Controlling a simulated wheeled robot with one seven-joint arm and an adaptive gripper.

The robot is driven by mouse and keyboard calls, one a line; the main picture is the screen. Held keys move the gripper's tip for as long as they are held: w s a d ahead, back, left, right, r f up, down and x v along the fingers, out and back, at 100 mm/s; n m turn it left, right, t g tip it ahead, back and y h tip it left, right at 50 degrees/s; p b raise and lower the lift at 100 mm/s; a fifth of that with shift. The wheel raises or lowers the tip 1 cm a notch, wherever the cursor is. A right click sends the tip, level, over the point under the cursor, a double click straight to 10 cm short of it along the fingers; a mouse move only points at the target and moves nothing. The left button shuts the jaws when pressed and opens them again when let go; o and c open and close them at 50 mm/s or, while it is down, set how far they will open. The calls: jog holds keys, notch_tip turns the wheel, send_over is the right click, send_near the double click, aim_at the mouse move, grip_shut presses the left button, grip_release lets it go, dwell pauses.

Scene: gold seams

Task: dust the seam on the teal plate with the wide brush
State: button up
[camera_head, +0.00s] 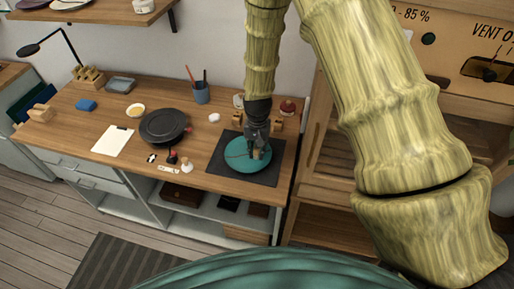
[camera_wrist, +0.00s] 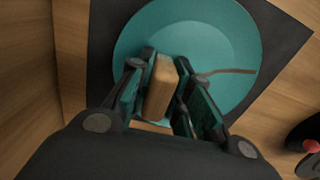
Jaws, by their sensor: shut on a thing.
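The teal plate (camera_head: 236,165) lies on a dark mat (camera_head: 218,172) at the right part of the desk. It also fills much of the wrist view (camera_wrist: 215,35). A thin brown seam (camera_wrist: 232,72) runs across the plate toward its right rim in the wrist view. My gripper (camera_head: 257,150) is over the plate, pointing down. In the wrist view, its fingers (camera_wrist: 166,78) are shut on a wooden piece (camera_wrist: 160,88), which looks like the wide brush's handle. The bristles are hidden, so I cannot tell whether they touch the plate.
Left of the mat, the desk holds a dark round pan-like dish (camera_head: 163,126), a white sheet (camera_head: 112,141), a blue cup with tools (camera_head: 202,94) and a small yellow bowl (camera_head: 136,111).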

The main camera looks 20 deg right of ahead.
jog(key=shift+w, duration=0.45)
jog(key=shift+s, duration=0.5)
jog(key=shift+w, duration=0.5)
jog(key=shift+r+p, duration=0.1)
jog(key=shift+p, duration=0.2)
jog(key=shift+r+p, duration=0.45)
jog(key=shift+r, duration=0.25)
jog(key=shift+r+p, duration=1.45)
jog(key=shift+r, duration=0.8)
